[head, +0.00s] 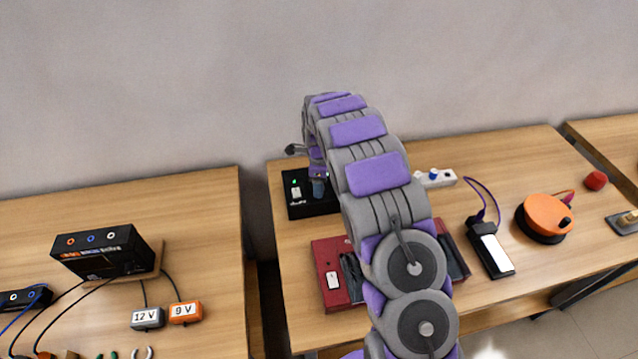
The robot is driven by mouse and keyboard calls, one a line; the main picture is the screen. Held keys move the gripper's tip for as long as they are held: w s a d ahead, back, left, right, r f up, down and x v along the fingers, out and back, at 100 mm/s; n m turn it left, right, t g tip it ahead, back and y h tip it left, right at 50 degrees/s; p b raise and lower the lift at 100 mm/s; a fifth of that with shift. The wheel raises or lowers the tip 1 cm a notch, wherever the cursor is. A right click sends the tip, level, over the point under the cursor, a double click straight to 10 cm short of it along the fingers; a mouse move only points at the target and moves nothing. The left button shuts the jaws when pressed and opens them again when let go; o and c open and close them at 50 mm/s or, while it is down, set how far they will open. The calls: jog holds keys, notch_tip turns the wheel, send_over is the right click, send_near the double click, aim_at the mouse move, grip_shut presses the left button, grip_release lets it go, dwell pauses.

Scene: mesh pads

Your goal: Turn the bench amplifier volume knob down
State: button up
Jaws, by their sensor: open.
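My arm, grey with purple pads, rises through the middle of the view and bends down at the far end. My gripper (318,184) is open and points down over a black box (298,208) at the back left of the middle table. The box has green lights and a white switch or label on top; it may be the bench amplifier, but its lettering is too small to read. I cannot make out a volume knob; the gripper and arm cover the box's right part. Whether the gripper touches the box cannot be told.
A red box (328,301) lies in front, partly behind my arm. The left table, across a gap, holds a black unit (97,262) with coloured jacks.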

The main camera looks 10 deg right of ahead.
jog(key=shift+d, duration=0.15)
jog(key=shift+d, duration=0.1)
jog(key=c, duration=0.3)
grip_shut()
jog(key=shift+r, duration=0.1)
jog(key=shift+n+p, duration=0.3)
jog(key=shift+p, duration=0.05)
